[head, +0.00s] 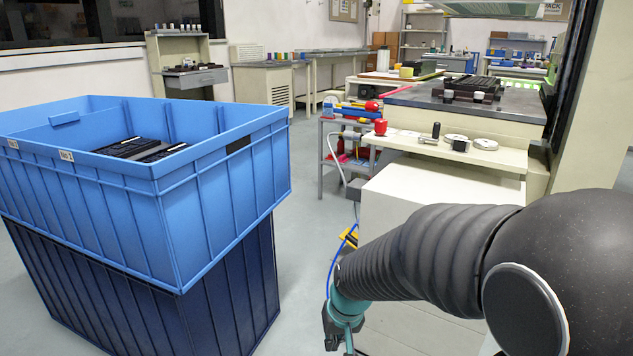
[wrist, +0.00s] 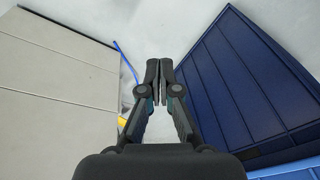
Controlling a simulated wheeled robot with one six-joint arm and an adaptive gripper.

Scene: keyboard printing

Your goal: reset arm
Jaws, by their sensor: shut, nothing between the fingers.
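My gripper (wrist: 159,72) is shut and empty in the wrist view, its fingertips together and pointing down at the grey floor. It hangs between a pale cabinet on the left and a dark blue crate on the right, touching neither as far as I can see. In the head view, my dark ribbed arm comes in from the right, bent downward, and the teal wrist shows near the bottom centre. The fingertips are cut off by the bottom edge there.
A light blue crate (head: 115,195) holding black keyboards (head: 130,148) sits on a dark blue crate (head: 235,290) at left. A pale machine cabinet (head: 395,200) stands close at right, with knobs on its ledge (head: 500,157). Grey floor (head: 305,215) lies free between them.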

